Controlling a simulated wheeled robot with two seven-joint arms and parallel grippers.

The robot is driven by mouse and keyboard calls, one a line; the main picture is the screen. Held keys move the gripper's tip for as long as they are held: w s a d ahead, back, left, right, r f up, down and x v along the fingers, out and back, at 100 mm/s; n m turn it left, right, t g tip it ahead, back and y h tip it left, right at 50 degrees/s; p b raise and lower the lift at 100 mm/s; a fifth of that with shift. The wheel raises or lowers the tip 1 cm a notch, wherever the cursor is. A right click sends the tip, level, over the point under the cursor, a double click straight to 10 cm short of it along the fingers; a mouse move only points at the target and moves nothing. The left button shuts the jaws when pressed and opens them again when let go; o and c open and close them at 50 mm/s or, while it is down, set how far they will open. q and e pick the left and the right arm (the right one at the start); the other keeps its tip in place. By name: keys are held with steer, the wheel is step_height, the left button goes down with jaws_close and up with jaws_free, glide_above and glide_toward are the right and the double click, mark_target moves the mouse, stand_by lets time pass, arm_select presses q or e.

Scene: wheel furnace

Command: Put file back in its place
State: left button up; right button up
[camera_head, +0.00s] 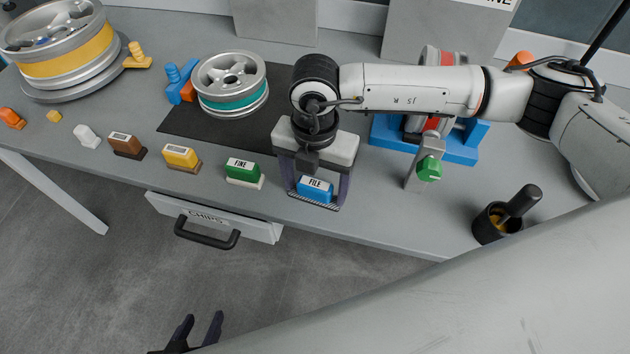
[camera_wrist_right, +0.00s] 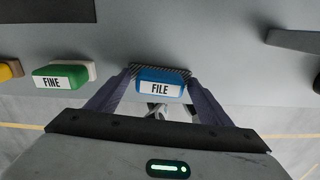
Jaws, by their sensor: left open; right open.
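The file (camera_head: 316,189) is a blue block with a white label reading FILE and a dark hatched base. It lies at the front edge of the table, right of the green FINE block. It also shows in the right wrist view (camera_wrist_right: 160,84). My right gripper (camera_head: 317,200) is over the file with its fingers open, one on each side of it. In the right wrist view the fingers (camera_wrist_right: 158,98) flank the file; whether they touch it cannot be told. My left gripper (camera_head: 202,330) is open and empty, low at the bottom of the head view, below the table.
The green FINE block (camera_head: 243,170), a yellow block (camera_head: 181,157) and a brown block (camera_head: 127,145) line the front edge. A wheel (camera_head: 231,84) stands on a dark mat (camera_head: 190,127). A drawer (camera_head: 215,217) sits below. A black cup (camera_head: 490,226) stands right.

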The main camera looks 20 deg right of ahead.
steer(key=r, duration=0.3)
steer(key=w+r+b, duration=0.1)
steer(key=r, duration=0.2)
steer(key=r+b, duration=0.1)
steer(key=r, duration=0.2)
steer(key=shift+w, duration=0.3)
steer(key=shift+r, duration=0.75)
steer(key=shift+s, duration=0.1)
